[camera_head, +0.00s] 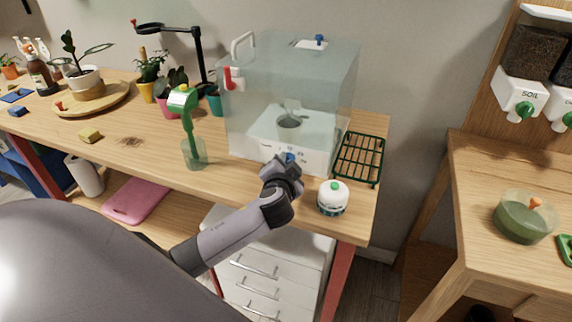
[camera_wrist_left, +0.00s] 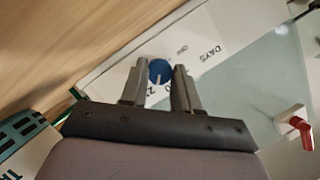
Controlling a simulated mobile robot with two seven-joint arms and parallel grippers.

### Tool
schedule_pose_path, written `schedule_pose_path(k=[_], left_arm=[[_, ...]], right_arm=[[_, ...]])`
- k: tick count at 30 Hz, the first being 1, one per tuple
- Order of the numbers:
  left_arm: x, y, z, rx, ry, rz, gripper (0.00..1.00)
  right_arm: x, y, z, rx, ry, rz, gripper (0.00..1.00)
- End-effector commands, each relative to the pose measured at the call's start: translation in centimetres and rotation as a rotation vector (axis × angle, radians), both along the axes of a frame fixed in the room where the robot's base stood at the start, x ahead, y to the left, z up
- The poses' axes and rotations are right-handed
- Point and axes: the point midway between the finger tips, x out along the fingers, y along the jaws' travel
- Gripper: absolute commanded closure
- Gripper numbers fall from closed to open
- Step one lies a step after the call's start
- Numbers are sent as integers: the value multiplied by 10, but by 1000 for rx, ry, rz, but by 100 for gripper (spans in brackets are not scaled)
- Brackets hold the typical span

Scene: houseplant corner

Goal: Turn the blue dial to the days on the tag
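The blue dial (camera_wrist_left: 159,71) sits on the white front panel (camera_wrist_left: 222,22) of a clear-walled box (camera_head: 337,95). In the left wrist view it has a pale pointer mark, with the printed word DAYS beside it; the numbers around it are partly hidden by my fingers. My left gripper (camera_wrist_left: 160,68) has a finger on each side of the dial, apparently touching it. I cannot make out a tag with a number of days. My right gripper is not in view.
A white round pot with a green knob (camera_head: 333,197) stands right of my left gripper, near the bench edge. A green wire rack (camera_head: 360,158) lies right of the box. A red latch (camera_head: 229,77) is on the box.

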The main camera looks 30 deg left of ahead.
Motion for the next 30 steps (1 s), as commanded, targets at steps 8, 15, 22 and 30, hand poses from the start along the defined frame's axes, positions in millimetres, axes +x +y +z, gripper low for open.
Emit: schedule_pose_path(k=[8,15,22,30], left_arm=[[0,-1,-2,124,30,-1,100],[0,-1,-1,131,33,-1,100],[0,-1,-1,131,32,0,44],[-4,-3,-1,130,32,-1,44]], right_arm=[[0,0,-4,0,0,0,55],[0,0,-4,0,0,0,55],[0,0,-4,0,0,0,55],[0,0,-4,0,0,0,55]])
